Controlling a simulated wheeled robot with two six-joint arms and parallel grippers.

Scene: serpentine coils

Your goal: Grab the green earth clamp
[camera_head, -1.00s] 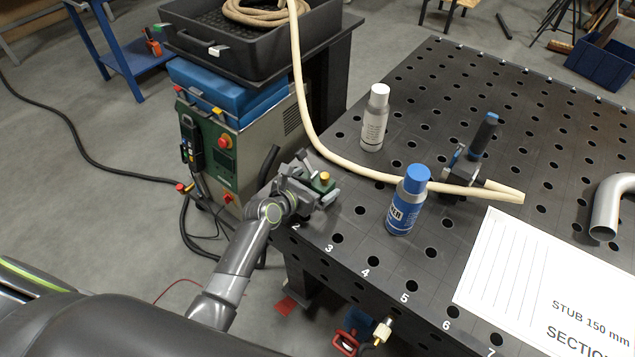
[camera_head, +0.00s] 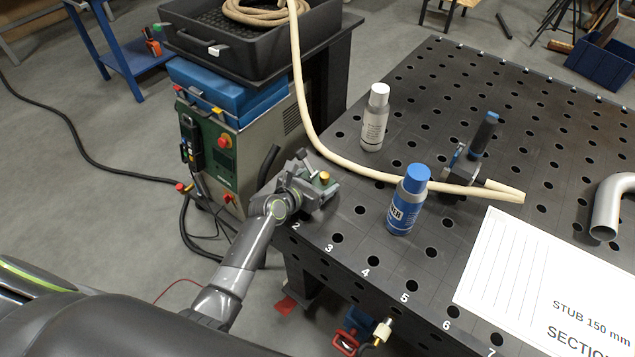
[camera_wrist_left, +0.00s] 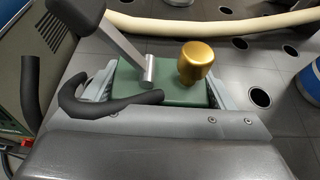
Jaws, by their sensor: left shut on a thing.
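The green earth clamp (camera_wrist_left: 160,85) is a green block with a brass knob on top and a grey lever handle. It sits at the near left corner of the black perforated table (camera_head: 420,105). In the head view only its top and brass knob (camera_head: 324,177) show well; my gripper hides much of the rest. My left gripper (camera_head: 312,188) is shut on the clamp, with a finger on each side of the green block in the left wrist view. A black cable curves across the clamp's near side. My right gripper is not in view.
A cream hose (camera_head: 352,168) runs behind the clamp across the table. A white-capped can (camera_head: 375,120) and a blue can (camera_head: 406,205) stand to the right. A welding machine (camera_head: 215,150) stands left of the table. A white sheet (camera_head: 530,285) lies at front right.

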